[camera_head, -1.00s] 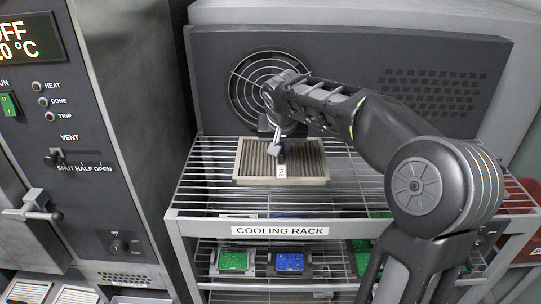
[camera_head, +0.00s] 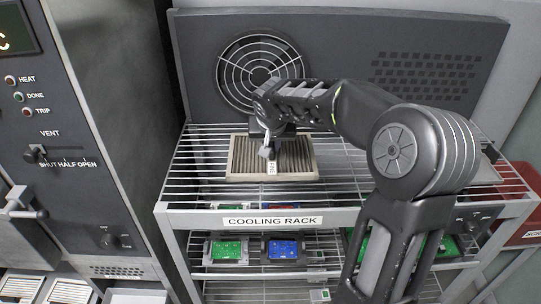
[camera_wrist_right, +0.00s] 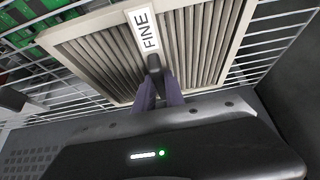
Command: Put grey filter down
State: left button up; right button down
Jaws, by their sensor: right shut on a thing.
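The grey filter (camera_head: 245,158) is a flat pleated panel in a pale frame, with a white tag reading "FINE". It is at the top wire shelf of the cooling rack (camera_head: 182,178), toward its left part; whether it touches the wires I cannot tell. My right gripper (camera_head: 272,152) comes over it from behind and is shut on it at the tag. In the right wrist view the filter (camera_wrist_right: 205,40) fills the upper middle, and the gripper's fingers (camera_wrist_right: 157,80) meet at the tag's lower end. My left gripper is not in view.
A panel with a round fan grille (camera_head: 258,72) stands behind the rack. Lower shelves hold a green board (camera_head: 226,250), a blue board (camera_head: 283,250) and others. An oven control panel (camera_head: 60,150) is at left. A red box (camera_head: 522,205) is at right.

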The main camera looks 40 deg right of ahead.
jog(key=shift+f, duration=0.2)
jog(key=shift+f, duration=1.85)
jog(key=shift+f, duration=0.15)
jog(key=c, duration=1.4)
grip_release()
jog(key=shift+r, duration=0.3)
jog(key=b+v, duration=0.1)
jog(key=v, duration=1)
jog(key=shift+s+a+r, duration=0.2)
jog(key=shift+s+r, duration=0.05)
jog(key=shift+r, duration=0.05)
